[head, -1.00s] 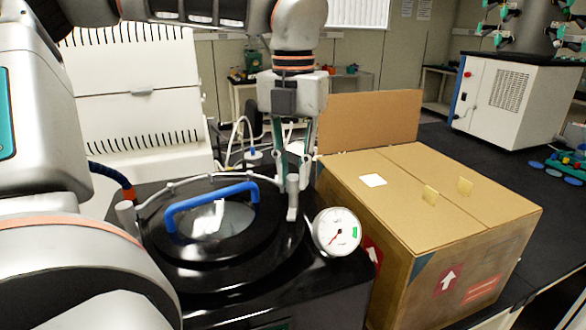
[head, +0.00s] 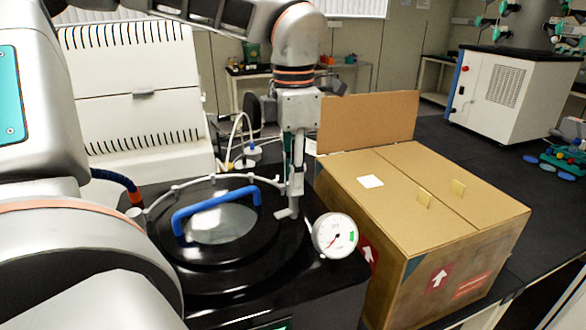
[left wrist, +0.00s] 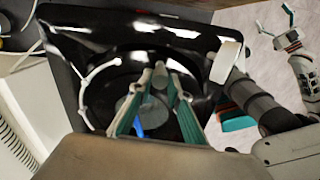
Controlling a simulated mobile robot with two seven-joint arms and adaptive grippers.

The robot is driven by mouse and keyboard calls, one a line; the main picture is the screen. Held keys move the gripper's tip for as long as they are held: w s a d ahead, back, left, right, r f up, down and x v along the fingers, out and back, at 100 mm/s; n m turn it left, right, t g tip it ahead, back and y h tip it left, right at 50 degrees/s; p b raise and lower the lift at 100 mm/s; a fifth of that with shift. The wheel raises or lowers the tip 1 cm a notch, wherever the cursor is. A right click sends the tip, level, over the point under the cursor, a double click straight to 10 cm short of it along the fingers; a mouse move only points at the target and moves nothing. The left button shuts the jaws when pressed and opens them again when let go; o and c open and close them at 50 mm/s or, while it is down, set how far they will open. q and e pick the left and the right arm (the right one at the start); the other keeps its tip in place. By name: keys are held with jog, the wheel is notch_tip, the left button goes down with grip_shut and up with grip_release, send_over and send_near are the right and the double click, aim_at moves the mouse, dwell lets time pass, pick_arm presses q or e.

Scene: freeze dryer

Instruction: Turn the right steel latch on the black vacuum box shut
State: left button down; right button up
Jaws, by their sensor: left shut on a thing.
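The black vacuum box (head: 330,285) has a round lid with a blue handle (head: 215,205) and a clear window. The right steel latch (head: 286,213) stands at the lid's right rim, its foot turned left toward the lid. My left gripper (head: 294,185) points straight down and is shut on the latch's upright post. In the left wrist view its two teal-padded fingers (left wrist: 158,80) close around the grey post; the contact is partly hidden. My right gripper (left wrist: 273,24) shows small in the left wrist view, open and empty, away from the box.
A white dial gauge (head: 335,235) sits close to the right of the latch. A cardboard box (head: 450,205) stands to the right with a flap raised. Pale tubing (head: 185,183) runs behind the lid.

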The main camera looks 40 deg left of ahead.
pick_arm(q)
jog(key=m+p, duration=0.1)
jog(key=m, duration=0.2)
jog(key=shift+p, duration=0.3)
jog(key=shift+m+p, duration=0.35)
jog(key=shift+m, duration=0.35)
pick_arm(e)
jog(key=shift+s+d+r+h, duration=0.15)
jog(key=shift+s+d+r, duration=0.05)
jog(key=shift+d, duration=0.2)
jog(key=shift+s+d+r+h, duration=0.15)
jog(key=shift+d+r, duration=0.05)
jog(key=shift+d, duration=0.2)
jog(key=shift+f, duration=0.1)
pick_arm(q)
jog(key=c, duration=1.9)
grip_release()
pick_arm(e)
jog(key=shift+a+r, duration=0.15)
jog(key=shift+r, duration=0.1)
jog(key=shift+s+f, duration=0.1)
pick_arm(q)
notch_tip(320, 180, up, 12)
jog(key=shift+f, duration=0.1)
